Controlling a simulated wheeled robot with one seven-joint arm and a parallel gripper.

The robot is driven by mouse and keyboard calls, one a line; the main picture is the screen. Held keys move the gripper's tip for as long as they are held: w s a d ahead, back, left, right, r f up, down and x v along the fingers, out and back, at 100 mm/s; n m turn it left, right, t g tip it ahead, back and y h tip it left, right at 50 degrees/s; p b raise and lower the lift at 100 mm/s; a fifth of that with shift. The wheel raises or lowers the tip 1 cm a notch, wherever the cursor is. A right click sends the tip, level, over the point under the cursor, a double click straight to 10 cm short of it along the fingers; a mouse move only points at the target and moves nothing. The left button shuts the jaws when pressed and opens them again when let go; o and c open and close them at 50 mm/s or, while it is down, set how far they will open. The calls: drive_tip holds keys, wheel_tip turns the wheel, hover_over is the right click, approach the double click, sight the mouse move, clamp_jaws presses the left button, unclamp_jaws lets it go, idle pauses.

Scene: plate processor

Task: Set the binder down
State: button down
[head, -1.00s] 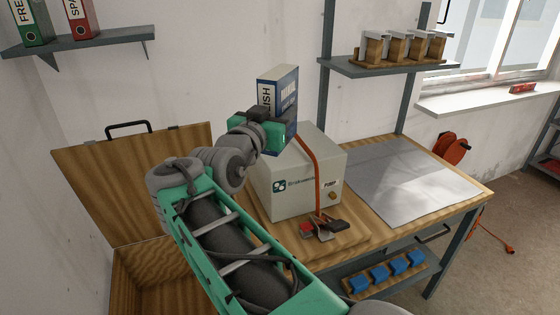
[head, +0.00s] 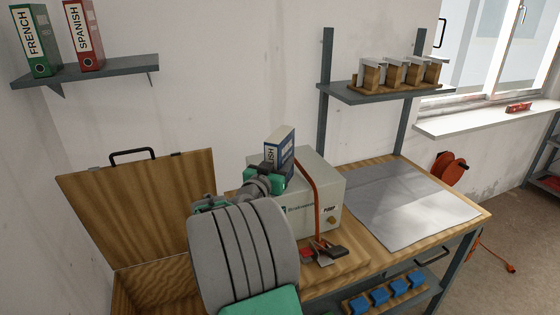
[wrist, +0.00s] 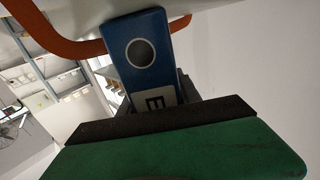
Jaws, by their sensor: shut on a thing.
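A blue binder with a white spine label (head: 284,150) stands upright in the head view, at the left side of the pump box. The label letters are partly hidden by my gripper. My gripper (head: 270,168) is shut on the binder; its green and dark body covers the binder's lower part. In the wrist view, the binder's blue spine end with a round finger hole (wrist: 140,54) shows beyond the green and black gripper edge (wrist: 165,122). I cannot tell whether the binder's lower end touches anything.
The white pump box (head: 318,178) with an orange strap (head: 309,185) stands on the wooden bench. A grey sheet (head: 410,205) lies flat at right. A wall shelf (head: 90,72) holds a green binder (head: 37,40) and a red binder (head: 84,36), with free room at its right end.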

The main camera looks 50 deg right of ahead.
drive_tip(key=shift+r, duration=0.15)
drive_tip(key=c, duration=0.8)
unclamp_jaws()
drive_tip(key=shift+c, duration=0.2)
